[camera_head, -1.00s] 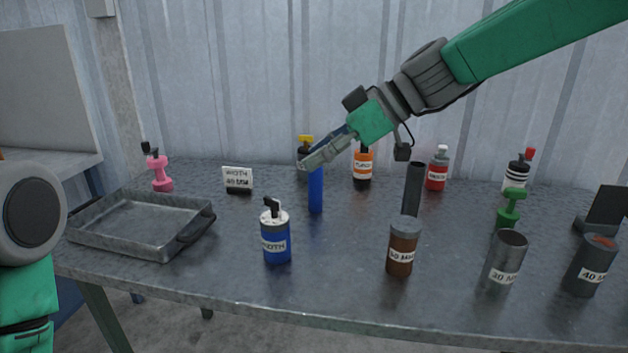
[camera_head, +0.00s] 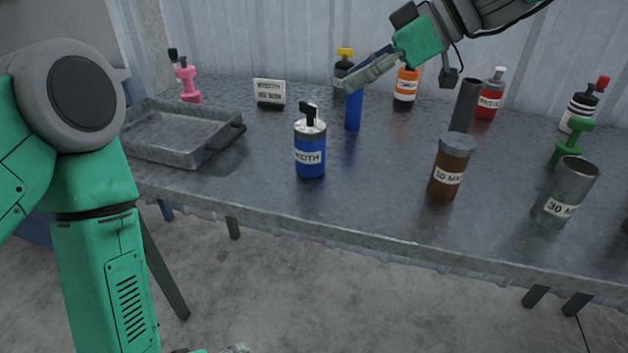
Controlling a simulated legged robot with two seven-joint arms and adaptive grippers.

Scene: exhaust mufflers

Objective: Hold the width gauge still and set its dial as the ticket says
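The width gauge (camera_head: 310,158) is a blue upright can with a "WIDTH" label, a white top and a black knob, at the table's front middle. No gripper touches it. The ticket (camera_head: 269,92) is a white card behind it; it seems to read "WIDTH 40 mm", though the print is small. My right gripper (camera_head: 366,70) is at the top of a slim blue post (camera_head: 353,110), behind and right of the gauge; whether its fingers grip the post is unclear. My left arm hangs at the left; only a grey tip, likely my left gripper (camera_head: 236,349), shows at the bottom edge.
A grey tray (camera_head: 168,154) lies at the left. A brown "50 MM" can (camera_head: 450,168) and a grey "30 MM" tube (camera_head: 566,190) stand to the right. A dark tube (camera_head: 465,105) and several bottles stand behind. The table is clear around the gauge.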

